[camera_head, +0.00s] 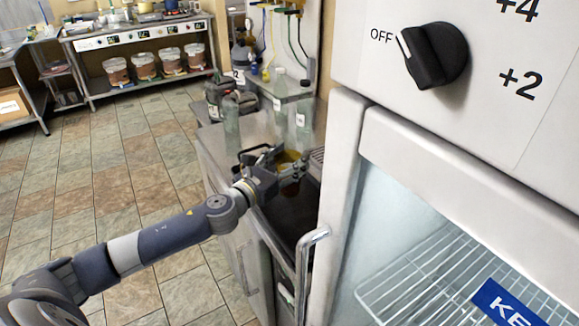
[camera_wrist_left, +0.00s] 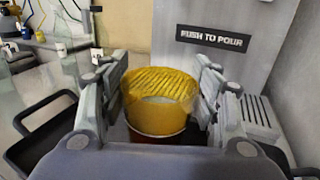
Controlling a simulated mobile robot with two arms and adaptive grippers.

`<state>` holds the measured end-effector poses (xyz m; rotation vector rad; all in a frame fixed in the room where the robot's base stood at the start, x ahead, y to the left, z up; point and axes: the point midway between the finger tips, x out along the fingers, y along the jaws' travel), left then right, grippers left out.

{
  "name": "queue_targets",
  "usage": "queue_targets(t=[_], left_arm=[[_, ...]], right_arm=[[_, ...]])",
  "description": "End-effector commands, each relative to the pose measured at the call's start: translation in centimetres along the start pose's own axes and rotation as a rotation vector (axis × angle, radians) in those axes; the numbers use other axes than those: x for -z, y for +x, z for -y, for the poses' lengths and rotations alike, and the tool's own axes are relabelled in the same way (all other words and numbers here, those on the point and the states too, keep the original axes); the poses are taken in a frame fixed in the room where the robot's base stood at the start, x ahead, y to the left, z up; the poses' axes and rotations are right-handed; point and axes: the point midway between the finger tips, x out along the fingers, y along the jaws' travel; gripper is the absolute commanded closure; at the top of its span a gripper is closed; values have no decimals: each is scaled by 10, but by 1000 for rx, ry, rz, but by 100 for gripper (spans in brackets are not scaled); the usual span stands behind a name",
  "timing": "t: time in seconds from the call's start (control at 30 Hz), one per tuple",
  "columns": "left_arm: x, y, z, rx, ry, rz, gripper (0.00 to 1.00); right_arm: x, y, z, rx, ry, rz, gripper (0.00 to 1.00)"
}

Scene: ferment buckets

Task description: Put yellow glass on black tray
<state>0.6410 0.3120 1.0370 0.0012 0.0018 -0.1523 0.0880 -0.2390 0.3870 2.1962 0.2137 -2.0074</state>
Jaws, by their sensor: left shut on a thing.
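The yellow glass (camera_wrist_left: 160,98), with a ribbed upper band, is between the two fingers of my left gripper (camera_wrist_left: 160,108) in the left wrist view. The fingers are shut on its sides. In the head view my left gripper (camera_head: 282,166) is over the steel counter, and only a little of the yellow glass (camera_head: 287,157) shows. A black tray (camera_wrist_left: 42,125) shows its raised rim at the left in the wrist view; its middle is hidden by my gripper. I cannot tell whether the glass touches the tray. My right gripper is not in view.
Clear bottles (camera_head: 304,115) and dark jugs (camera_head: 222,95) stand behind the gripper. A fridge with a steel handle (camera_head: 305,270) is close on the right. A panel marked "PUSH TO POUR" (camera_wrist_left: 212,38) stands behind the glass. Tiled floor is free at left.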

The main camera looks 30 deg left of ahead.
Motion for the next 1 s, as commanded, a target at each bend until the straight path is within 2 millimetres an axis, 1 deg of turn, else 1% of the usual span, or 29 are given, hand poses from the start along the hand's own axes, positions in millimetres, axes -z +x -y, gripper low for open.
queue_targets(t=[0.07,0.13,0.3,0.4,0.7,0.83,0.87,0.9,0.93,1.0], left_arm=[[-2,5,-2,0,0,3,100],[2,6,-2,0,0,2,100],[25,5,-2,-1,-4,0,100],[33,6,-2,0,-3,2,100],[34,5,-2,0,1,3,100],[39,5,-2,0,1,2,100],[39,5,-2,0,1,0,36],[39,5,-2,0,0,0,27],[39,5,-2,0,0,-1,22],[39,5,-2,0,0,-1,22]], right_arm=[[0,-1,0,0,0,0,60],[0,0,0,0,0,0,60],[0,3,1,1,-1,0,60],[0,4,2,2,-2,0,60],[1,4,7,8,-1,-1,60],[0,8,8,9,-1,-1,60],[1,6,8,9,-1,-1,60],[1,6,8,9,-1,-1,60],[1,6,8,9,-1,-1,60],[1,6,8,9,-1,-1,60]])
